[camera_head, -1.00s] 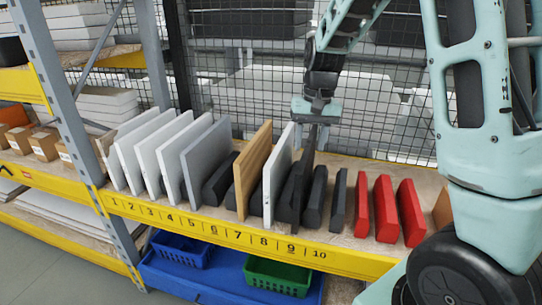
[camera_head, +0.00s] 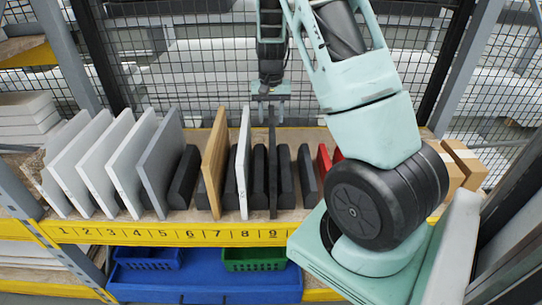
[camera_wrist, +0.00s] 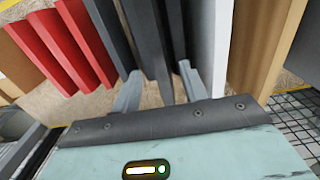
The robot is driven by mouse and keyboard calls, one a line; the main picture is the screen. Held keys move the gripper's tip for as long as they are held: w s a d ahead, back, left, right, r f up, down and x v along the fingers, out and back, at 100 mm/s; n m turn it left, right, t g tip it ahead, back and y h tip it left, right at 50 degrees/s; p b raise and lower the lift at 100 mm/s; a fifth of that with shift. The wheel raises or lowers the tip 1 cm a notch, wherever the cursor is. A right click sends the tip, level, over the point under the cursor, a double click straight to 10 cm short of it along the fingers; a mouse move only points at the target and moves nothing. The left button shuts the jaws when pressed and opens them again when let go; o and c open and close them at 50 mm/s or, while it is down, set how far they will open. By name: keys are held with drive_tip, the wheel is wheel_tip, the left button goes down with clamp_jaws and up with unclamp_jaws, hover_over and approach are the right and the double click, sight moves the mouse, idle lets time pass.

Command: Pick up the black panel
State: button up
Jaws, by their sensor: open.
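The black panel (camera_head: 272,165) is thin and dark and stands upright on the shelf near label 9, taller than the dark blocks beside it. My gripper (camera_head: 270,106) is at its upper end, pointing down from behind. In the wrist view the open fingers of my gripper (camera_wrist: 158,70) lie on either side of the black panel (camera_wrist: 150,38). I cannot tell whether either finger touches it.
A white panel (camera_head: 244,165) and a wooden panel (camera_head: 214,160) stand to the left, a grey panel (camera_head: 160,165) farther left. Dark blocks (camera_head: 286,178) flank the black panel closely. Red blocks (camera_wrist: 58,45) stand beyond. A wire mesh (camera_head: 215,60) rises behind the shelf.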

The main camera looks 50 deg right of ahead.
sight(271, 130)
wheel_tip(271, 130, down, 4)
drive_tip(key=shift+p, duration=0.4)
drive_tip(key=shift+s+f+p, duration=0.15)
drive_tip(key=shift+f+p, duration=1.15)
drive_tip(key=shift+f, duration=1.3)
clamp_jaws()
drive_tip(key=shift+d+r, duration=0.1)
drive_tip(key=shift+d, duration=0.05)
